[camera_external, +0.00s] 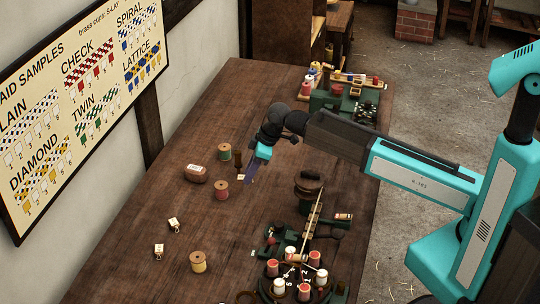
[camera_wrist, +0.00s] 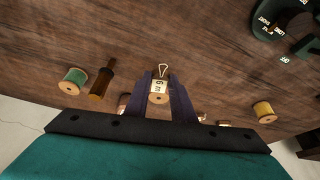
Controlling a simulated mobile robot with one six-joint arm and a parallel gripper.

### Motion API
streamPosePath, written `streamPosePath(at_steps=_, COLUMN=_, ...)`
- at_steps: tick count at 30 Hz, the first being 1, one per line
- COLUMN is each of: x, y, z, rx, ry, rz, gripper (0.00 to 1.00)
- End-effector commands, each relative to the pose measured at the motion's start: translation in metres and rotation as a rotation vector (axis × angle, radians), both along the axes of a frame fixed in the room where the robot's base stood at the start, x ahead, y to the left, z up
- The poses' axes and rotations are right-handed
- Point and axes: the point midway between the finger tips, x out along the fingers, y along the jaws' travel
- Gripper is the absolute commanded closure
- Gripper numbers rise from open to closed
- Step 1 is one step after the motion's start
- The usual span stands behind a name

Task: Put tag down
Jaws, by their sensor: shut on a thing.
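A small cream tag (camera_wrist: 159,87) with dark marks and a wire loop sits between the fingertips of my gripper (camera_wrist: 160,90) in the wrist view. My gripper is shut on it. In the external view my gripper (camera_external: 250,178) points down at the middle of the wooden table (camera_external: 120,262). A small pale patch there, beside the fingertips, looks like the held tag (camera_external: 241,177). I cannot tell if it touches the table.
A yellow spool (camera_external: 198,261) is nearer. A braiding device (camera_external: 290,270) with spools fills the front right. The left table edge is clear.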

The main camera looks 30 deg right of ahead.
Motion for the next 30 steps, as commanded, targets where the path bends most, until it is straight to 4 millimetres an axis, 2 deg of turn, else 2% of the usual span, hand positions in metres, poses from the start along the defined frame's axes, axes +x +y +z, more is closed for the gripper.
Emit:
streamPosePath(at_steps=1, x=-0.008, y=0.016, z=-0.004, rx=0.000, ry=0.000, rz=0.024, gripper=1.00)
streamPosePath(at_steps=6, x=-0.038, y=0.055, z=-0.009, rx=0.001, ry=-0.001, rz=0.087, gripper=1.00)
streamPosePath(at_steps=12, x=-0.062, y=0.083, z=-0.012, rx=0.001, ry=-0.001, rz=0.135, gripper=1.00)
streamPosePath(at_steps=18, x=-0.070, y=0.090, z=-0.013, rx=0.001, ry=-0.001, rz=0.148, gripper=1.00)
streamPosePath(at_steps=30, x=-0.067, y=0.092, z=-0.013, rx=0.000, ry=0.000, rz=0.148, gripper=1.00)
